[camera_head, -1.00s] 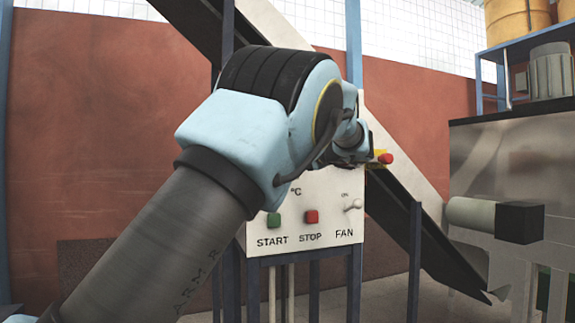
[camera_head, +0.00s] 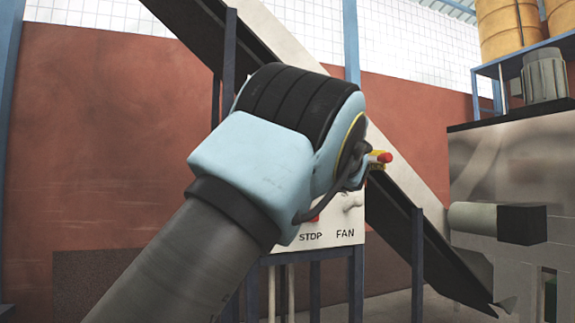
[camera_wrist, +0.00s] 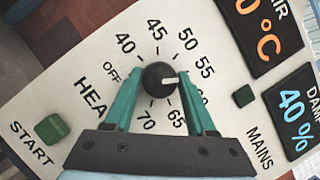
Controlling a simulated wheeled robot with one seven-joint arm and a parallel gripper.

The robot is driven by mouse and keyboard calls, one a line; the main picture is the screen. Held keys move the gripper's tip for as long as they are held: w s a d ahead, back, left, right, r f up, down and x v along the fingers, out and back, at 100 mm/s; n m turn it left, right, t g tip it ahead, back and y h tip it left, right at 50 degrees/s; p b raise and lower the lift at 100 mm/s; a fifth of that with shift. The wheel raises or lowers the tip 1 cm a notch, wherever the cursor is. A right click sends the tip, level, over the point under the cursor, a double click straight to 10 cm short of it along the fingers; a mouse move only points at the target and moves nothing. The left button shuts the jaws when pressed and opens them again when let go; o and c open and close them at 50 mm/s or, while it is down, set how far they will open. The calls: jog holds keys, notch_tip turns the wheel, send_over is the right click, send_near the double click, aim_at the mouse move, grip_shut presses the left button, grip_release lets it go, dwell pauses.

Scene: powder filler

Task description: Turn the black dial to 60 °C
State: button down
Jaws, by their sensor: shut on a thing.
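The black dial (camera_wrist: 154,77) is a round knob with a white pointer line, on a white panel (camera_wrist: 95,62). Its pointer aims to picture right, between the 55 mark and the 60 mark; the right finger partly covers the 60. My gripper (camera_wrist: 162,80) has its two teal fingers on either side of the dial and is shut on it. Around the dial I read OFF, 40, 45, 50, 55, 65 and 70.
In the head view a FAN switch (camera_head: 353,205) and a red button (camera_head: 385,157) are close to my arm.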

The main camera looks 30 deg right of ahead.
jog(key=shift+f+m+t+h+b, duration=0.1)
jog(key=shift+m+t+h+b, duration=0.2)
jog(key=shift+m+h+b, duration=0.7)
jog(key=shift+m+t+h+b, duration=0.1)
jog(key=shift+m+t+b, duration=0.25)
jog(key=shift+m, duration=1.25)
jog(key=shift+f+m+t+h+b, duration=0.1)
jog(key=shift+m+t+h+b, duration=0.15)
jog(key=shift+m+h+b, duration=0.75)
jog(key=shift+a+r+m+y, duration=0.1)
jog(key=shift+m+y, duration=0.2)
jog(key=shift+m, duration=0.4)
jog(key=shift+c, duration=1.1)
grip_release()
jog(key=b+v, duration=0.2)
jog(key=v, duration=0.8)
jog(key=shift+s+b, duration=0.3)
jog(key=shift+s, duration=0.05)
